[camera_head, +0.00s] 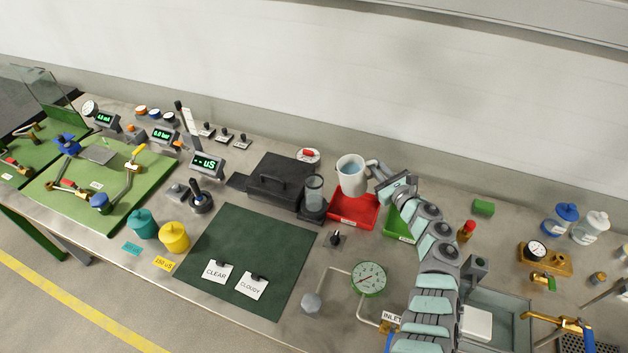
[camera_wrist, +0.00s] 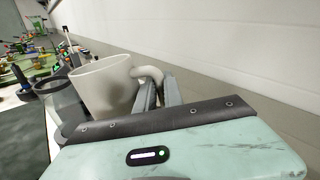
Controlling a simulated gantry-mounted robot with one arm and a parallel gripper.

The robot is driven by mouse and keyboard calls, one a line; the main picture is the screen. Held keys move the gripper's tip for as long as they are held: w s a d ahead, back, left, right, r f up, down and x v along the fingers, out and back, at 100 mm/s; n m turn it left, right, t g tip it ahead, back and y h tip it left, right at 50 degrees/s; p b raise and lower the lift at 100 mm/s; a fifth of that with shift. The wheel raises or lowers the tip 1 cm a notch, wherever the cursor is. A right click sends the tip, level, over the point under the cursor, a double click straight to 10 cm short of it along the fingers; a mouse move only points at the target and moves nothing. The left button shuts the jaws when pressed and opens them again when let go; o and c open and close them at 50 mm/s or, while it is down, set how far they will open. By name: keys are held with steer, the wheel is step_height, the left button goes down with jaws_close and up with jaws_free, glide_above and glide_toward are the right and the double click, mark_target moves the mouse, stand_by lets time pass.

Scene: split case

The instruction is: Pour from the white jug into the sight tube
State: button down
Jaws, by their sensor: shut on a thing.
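The white jug (camera_head: 351,178) stands upright above the red tray in the head view, with bluish liquid showing inside. I cannot tell whether it touches the tray. My gripper (camera_head: 378,172) is shut on the jug's handle from the right. In the wrist view the jug (camera_wrist: 103,88) is in front of the gripper (camera_wrist: 160,92), with its handle between the fingers. The clear sight tube (camera_head: 314,190) stands upright on a dark base just left of the jug. It also shows in the wrist view (camera_wrist: 62,100), partly hidden by the jug.
The red tray (camera_head: 345,212) lies under the jug, beside a green tray (camera_head: 397,228) partly hidden by my arm. A black case (camera_head: 275,178) stands left of the tube. A dark green mat (camera_head: 232,250) with two cards lies in front. A gauge (camera_head: 369,279) stands nearer the front.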

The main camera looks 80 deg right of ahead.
mark_target(365, 163)
steer(key=shift+w+a+r+n+g, duration=0.15)
steer(key=shift+w+a+r+n, duration=0.1)
steer(key=shift+w+r+n, duration=0.45)
steer(key=shift+w+a+r+n+g, duration=0.2)
steer(key=shift+w+a+r+n, duration=0.25)
steer(key=shift+r, duration=0.35)
steer(key=shift+w+a+r+n+g, duration=0.15)
steer(key=shift+w+r+n, duration=0.3)
steer(key=shift+r+n, duration=0.25)
steer(key=shift+r, duration=0.1)
steer(key=shift+w+a+r+n, duration=0.2)
steer(key=shift+w+r+n, duration=0.25)
steer(key=shift+w+r, duration=0.1)
steer(key=shift+w+a+r+n+g, duration=0.15)
steer(key=shift+w+r+n, duration=0.15)
steer(key=shift+r+n, duration=0.2)
steer(key=shift+w+a+r+n+g, duration=0.15)
steer(key=shift+w+r+n+g, duration=0.1)
steer(key=shift+r+n, duration=0.25)
steer(key=shift+w+a+r+n+g, duration=0.15)
steer(key=shift+w+r+n, duration=0.2)
steer(key=shift+r, duration=0.25)
stand_by(0.4)
steer(key=shift+w+a+r+n, duration=0.2)
steer(key=shift+w+r+n, duration=0.1)
steer(key=shift+r+n, duration=0.2)
steer(key=shift+w+a+r+n, duration=0.15)
steer(key=shift+w+r+n, duration=0.2)
steer(key=shift+n, duration=0.1)
stand_by(2.2)
